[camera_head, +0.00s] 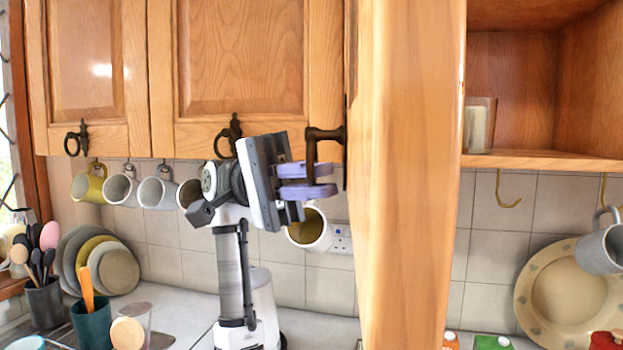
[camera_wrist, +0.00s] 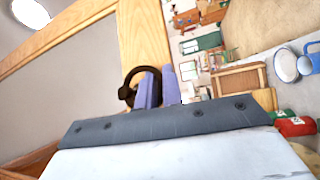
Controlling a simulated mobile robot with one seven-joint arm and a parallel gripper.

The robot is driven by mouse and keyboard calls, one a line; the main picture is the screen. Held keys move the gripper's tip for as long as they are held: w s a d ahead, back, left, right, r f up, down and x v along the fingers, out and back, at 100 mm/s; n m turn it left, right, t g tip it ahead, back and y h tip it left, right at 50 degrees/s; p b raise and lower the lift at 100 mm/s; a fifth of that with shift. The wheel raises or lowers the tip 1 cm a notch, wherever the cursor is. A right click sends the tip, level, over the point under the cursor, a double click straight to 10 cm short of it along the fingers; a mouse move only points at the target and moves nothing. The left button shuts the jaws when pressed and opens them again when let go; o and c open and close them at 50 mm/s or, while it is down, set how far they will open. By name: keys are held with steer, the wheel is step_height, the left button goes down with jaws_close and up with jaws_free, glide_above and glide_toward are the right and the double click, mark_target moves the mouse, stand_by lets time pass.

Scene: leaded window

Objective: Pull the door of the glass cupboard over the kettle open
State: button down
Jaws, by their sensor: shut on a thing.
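The wooden door (camera_head: 412,180) of the cupboard stands swung out toward the head camera and shows nearly edge-on. Its dark metal handle (camera_head: 325,134) is on the left face. My gripper (camera_head: 308,181) has its purple fingers shut on this handle. In the wrist view, the fingers (camera_wrist: 157,89) close at the dark handle ring (camera_wrist: 129,92), beside the door's wooden frame and its pale pane (camera_wrist: 75,90). The open cupboard (camera_head: 540,160) on the right shows its wooden inside, with a glass jar (camera_head: 480,124) on the shelf. I see no kettle.
Closed wooden cupboard doors (camera_head: 240,60) are on the left, with several mugs (camera_head: 120,190) hanging beneath. Plates (camera_head: 100,258) and utensil pots (camera_head: 92,322) stand on the worktop. A large plate (camera_head: 570,295) and a hanging grey jug (camera_head: 600,248) are at right.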

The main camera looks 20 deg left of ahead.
steer(key=c, duration=1.6)
jaws_free()
steer(key=shift+o, duration=0.2)
steer(key=shift+a, duration=0.1)
steer(key=b+v, duration=0.1)
steer(key=v, duration=0.6)
steer(key=shift+a, duration=0.15)
steer(key=shift+w+f, duration=0.1)
steer(key=shift+w, duration=0.05)
